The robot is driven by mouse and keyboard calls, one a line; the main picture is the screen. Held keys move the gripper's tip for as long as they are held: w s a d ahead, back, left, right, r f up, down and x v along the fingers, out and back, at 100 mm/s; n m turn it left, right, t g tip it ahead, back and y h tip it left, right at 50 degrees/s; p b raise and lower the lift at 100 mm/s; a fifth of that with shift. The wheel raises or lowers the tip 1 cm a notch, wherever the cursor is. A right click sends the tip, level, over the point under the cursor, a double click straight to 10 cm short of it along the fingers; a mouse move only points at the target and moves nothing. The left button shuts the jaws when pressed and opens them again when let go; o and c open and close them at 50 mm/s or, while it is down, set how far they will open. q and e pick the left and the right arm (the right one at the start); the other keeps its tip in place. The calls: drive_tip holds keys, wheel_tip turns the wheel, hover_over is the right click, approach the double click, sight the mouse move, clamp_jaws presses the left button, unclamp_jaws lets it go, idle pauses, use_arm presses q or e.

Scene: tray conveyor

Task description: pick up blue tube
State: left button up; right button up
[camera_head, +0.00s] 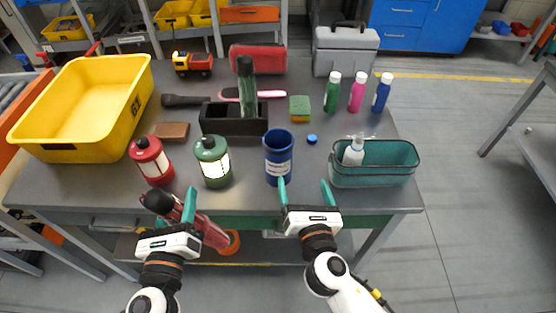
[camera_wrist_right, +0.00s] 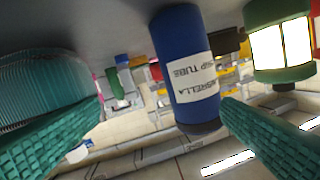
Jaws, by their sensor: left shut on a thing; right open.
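The blue tube (camera_head: 278,160) stands upright near the front edge of the table, with an open top and a white label. In the right wrist view the blue tube (camera_wrist_right: 180,50) appears upside down, beyond the fingers and closer to the right one. My right gripper (camera_head: 305,192) is open and empty, in front of the tube and a little to its right. Its fingers (camera_wrist_right: 160,108) are spread wide. My left gripper (camera_head: 174,206) is shut on a red, dark-ended cylindrical object (camera_head: 212,233), held tilted in front of the table edge.
A green lantern (camera_head: 212,162) and red lantern (camera_head: 151,160) stand left of the tube. A teal bin (camera_head: 372,177) with a white bottle (camera_head: 353,151) is to its right. Behind is a black holder (camera_head: 234,124) with a dark green object (camera_head: 246,78). A yellow tub (camera_head: 85,105) fills the left.

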sight(281, 165)
use_arm(q)
drive_tip(key=shift+r, duration=0.2)
use_arm(e)
drive_tip(key=a+n, duration=0.1)
drive_tip(key=a+n+y, duration=0.1)
drive_tip(key=n, duration=0.1)
drive_tip(key=a+n+y, duration=0.1)
drive_tip(key=shift+w+a+r+n, duration=0.25)
drive_tip(key=shift+w+r+n, duration=0.05)
drive_tip(key=shift+r, duration=0.1)
use_arm(q)
drive_tip(key=shift+r+p, duration=0.35)
drive_tip(key=shift+p, duration=0.15)
use_arm(e)
drive_tip(key=x, duration=0.5)
drive_tip(key=shift+w, duration=0.2)
use_arm(q)
drive_tip(key=shift+r, duration=0.2)
use_arm(e)
drive_tip(key=x, duration=0.6)
drive_tip(key=shift+s, duration=0.15)
drive_tip(key=shift+c, duration=0.9)
drive_tip(key=c, duration=0.9)
